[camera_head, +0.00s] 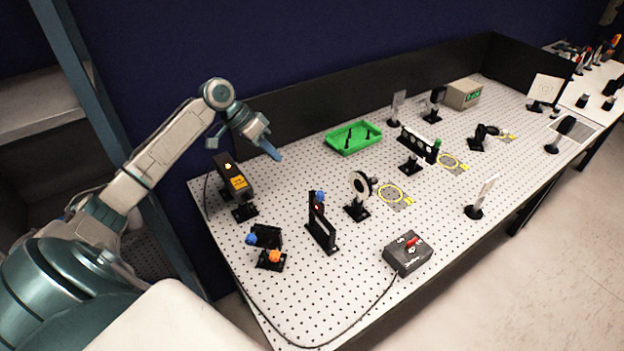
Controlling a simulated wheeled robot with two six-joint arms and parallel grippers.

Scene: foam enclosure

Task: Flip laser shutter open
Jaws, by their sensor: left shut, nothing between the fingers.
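The laser (236,188), a black box with a yellow label, stands on a post at the left end of the perforated table. In front of it, a black upright frame (321,228) with a blue part on top and a small red spot stands on a base; it looks like the shutter, but I cannot tell whether its flap is open. My left gripper (274,153) is shut and empty, above the table's back left area, to the right of the laser and behind the frame, touching neither. My right gripper is out of view.
A mount with blue and orange knobs (268,246) stands left of the frame, and a round disc mount (360,192) to its right. A black control box with a red switch (408,254) trails a cable near the front edge. A green tray (353,138) lies behind.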

